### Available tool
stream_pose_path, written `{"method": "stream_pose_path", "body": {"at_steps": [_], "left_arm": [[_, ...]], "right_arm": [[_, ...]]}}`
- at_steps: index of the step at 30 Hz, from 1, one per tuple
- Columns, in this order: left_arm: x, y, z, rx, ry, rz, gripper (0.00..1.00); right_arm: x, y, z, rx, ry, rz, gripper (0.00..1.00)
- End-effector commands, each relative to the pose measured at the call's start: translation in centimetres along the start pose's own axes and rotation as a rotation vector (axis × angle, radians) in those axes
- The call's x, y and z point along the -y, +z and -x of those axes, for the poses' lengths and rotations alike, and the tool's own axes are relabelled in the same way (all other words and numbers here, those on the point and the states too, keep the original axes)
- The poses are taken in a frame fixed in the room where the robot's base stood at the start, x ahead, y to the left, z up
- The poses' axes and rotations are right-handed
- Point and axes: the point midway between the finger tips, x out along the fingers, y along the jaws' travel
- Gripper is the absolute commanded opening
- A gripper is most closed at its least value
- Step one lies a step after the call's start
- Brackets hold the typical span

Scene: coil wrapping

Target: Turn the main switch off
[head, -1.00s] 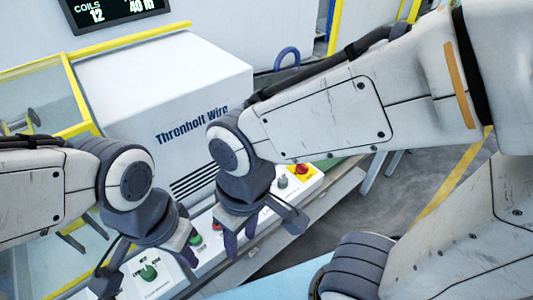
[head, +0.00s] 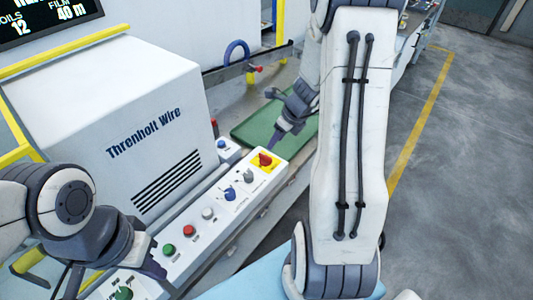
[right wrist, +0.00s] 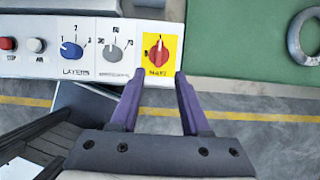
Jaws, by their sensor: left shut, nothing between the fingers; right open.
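The main switch (head: 264,159) is a red rotary knob on a yellow plate at the right end of the white control panel (head: 212,197). In the right wrist view the main switch (right wrist: 158,50) shows the red knob standing roughly upright, just ahead of my fingertips. My right gripper (head: 275,142) is beside the switch in the head view; in the right wrist view the gripper (right wrist: 159,74) is open, its purple fingers apart with nothing between them, pointing at the yellow plate. My left gripper (head: 118,280) is low at the panel's left end, shut and empty, partly hiding a green knob.
A grey knob (right wrist: 110,50) and a blue knob (right wrist: 71,50) sit left of the switch. Red, white and green buttons follow along the panel. A green mat (right wrist: 240,45) with a grey ring (right wrist: 304,38) lies to the right. The white Threnholt Wire housing (head: 120,120) stands behind the panel.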

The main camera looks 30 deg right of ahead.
Motion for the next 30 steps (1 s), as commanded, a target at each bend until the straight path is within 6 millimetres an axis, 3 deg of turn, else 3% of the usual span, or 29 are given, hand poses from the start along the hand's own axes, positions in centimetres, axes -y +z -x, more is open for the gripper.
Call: {"method": "stream_pose_path", "body": {"at_steps": [9, 15, 21, 29, 30], "left_arm": [[0.2, 0.1, -2.3, 0.000, 0.000, 0.000, 0.00], [0.2, 0.2, -3.2, 0.000, 0.000, 0.000, 0.00], [0.3, 0.2, -3.5, 0.000, 0.000, 0.000, 0.00], [0.2, 0.2, -3.5, 0.000, 0.000, 0.000, 0.00], [0.2, 0.2, -3.5, 0.000, 0.000, 0.000, 0.00]], "right_arm": [[-0.2, -0.2, -6.0, -0.003, 0.004, 0.004, 0.46], [-0.2, -0.1, -8.9, -0.002, 0.003, 0.005, 0.46], [-0.1, 0.0, -9.9, -0.001, 0.002, 0.006, 0.46], [-0.1, 0.0, -9.9, -0.001, 0.001, 0.007, 0.46], [-0.1, 0.0, -9.9, -0.001, 0.001, 0.007, 0.31]]}}
